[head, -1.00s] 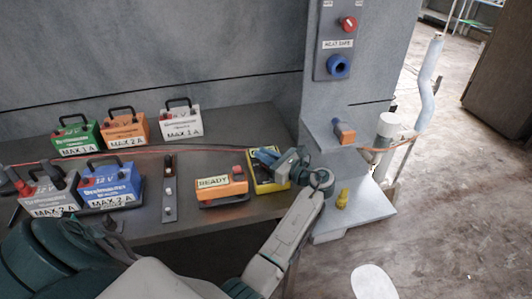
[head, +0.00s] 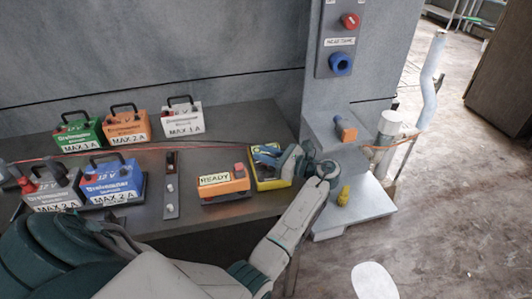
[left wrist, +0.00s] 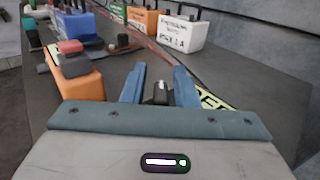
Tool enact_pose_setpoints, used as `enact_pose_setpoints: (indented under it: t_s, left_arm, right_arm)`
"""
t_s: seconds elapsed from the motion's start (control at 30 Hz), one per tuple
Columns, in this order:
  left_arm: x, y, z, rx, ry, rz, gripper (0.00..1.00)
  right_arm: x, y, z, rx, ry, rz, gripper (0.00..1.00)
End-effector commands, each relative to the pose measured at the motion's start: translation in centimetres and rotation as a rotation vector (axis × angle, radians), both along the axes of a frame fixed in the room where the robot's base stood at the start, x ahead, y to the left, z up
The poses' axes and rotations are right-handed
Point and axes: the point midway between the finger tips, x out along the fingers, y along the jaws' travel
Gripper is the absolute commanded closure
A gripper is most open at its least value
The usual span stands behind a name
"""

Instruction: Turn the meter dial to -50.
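The yellow meter (head: 270,183) lies on the dark bench near its right end, mostly covered by my left gripper (head: 266,154). In the left wrist view the dark dial (left wrist: 160,93) with a white mark stands between the two blue fingers of my left gripper (left wrist: 160,72). The fingers are apart, one on each side of the dial, with what look like narrow gaps; contact is not clear. A strip of the meter's yellow edge (left wrist: 214,98) shows beside the right finger. The scale and the dial's reading cannot be read. My right gripper is not in view.
An orange box marked READY (head: 222,186) sits just left of the meter. A switch strip (head: 171,187) and several batteries, such as the blue one (head: 112,184), stand further left. A grey post with a red knob (head: 350,20) rises behind right. Thin cables cross the bench.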

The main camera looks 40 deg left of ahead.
Motion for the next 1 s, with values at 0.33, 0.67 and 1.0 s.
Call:
enact_pose_setpoints:
  t_s: [0.33, 0.67, 1.0]
  left_arm:
    - [0.1, -0.2, 0.1, 0.001, -0.003, -0.001, 0.66]
    - [0.9, -5.5, -0.3, -0.003, -0.003, -0.003, 0.66]
    - [1.6, -10.3, 0.0, -0.001, -0.002, -0.001, 0.66]
  right_arm:
    - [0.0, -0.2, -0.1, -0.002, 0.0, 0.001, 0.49]
    - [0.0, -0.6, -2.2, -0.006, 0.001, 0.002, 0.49]
    - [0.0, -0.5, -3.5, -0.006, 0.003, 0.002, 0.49]
